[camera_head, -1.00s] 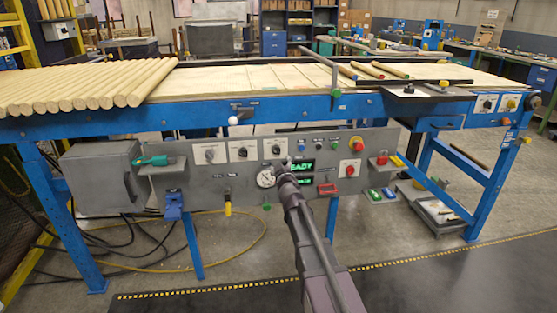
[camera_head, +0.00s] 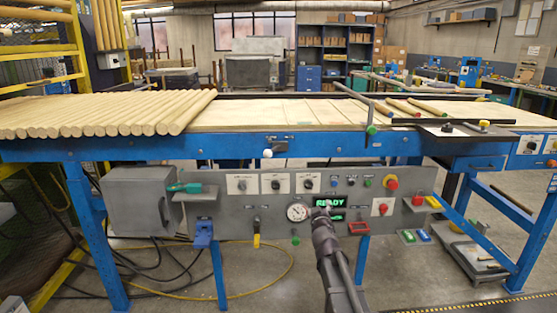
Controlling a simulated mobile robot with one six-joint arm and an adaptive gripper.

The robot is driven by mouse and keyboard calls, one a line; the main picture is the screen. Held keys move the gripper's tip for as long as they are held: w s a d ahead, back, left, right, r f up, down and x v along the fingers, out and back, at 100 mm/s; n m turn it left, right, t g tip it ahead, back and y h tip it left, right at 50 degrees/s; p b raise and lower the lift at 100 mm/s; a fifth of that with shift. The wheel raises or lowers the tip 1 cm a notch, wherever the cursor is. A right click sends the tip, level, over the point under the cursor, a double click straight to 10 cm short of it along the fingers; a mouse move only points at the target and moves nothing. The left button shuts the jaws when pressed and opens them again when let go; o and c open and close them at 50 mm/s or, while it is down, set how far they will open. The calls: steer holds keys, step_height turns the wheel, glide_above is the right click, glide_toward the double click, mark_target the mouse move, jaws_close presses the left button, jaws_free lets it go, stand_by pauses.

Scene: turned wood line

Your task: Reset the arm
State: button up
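My arm rises from the bottom of the head view, right of the middle. My gripper (camera_head: 322,210) is at its upper end, in front of the grey control panel (camera_head: 240,208), just below the green "READY" display (camera_head: 328,201) and right of the round dial gauge (camera_head: 297,212). It is small and seen from behind, so I cannot tell whether its fingers are open or whether it touches the panel. I see nothing held in it.
A blue-framed table (camera_head: 330,144) stands above the panel, with a row of wooden rods (camera_head: 110,113) at left and coloured-tipped rods (camera_head: 405,106) at right. A grey box (camera_head: 138,200) adjoins the panel. Cables and a yellow hose (camera_head: 270,287) lie on the floor.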

steer(key=s+d+f+m+g+h, duration=0.2)
steer(key=s+d+f+m+g, duration=0.15)
steer(key=s+f, duration=0.2)
steer(key=s+d+f+m+g+h, duration=0.1)
steer(key=s+d+f+m+g, duration=0.1)
steer(key=s+f+g, duration=0.4)
steer(key=s+a+f+g+y, duration=0.2)
steer(key=s+a+g, duration=0.15)
steer(key=s, duration=0.65)
steer(key=s+a+f+g+y, duration=0.2)
steer(key=s+a+f+g, duration=0.15)
steer(key=s, duration=0.65)
step_height(320, 180, up, 32)
steer(key=d+p, duration=0.1)
steer(key=p, duration=3.1)
steer(key=shift+f+g, duration=0.15)
steer(key=shift+g, duration=0.2)
steer(key=shift+s, duration=0.1)
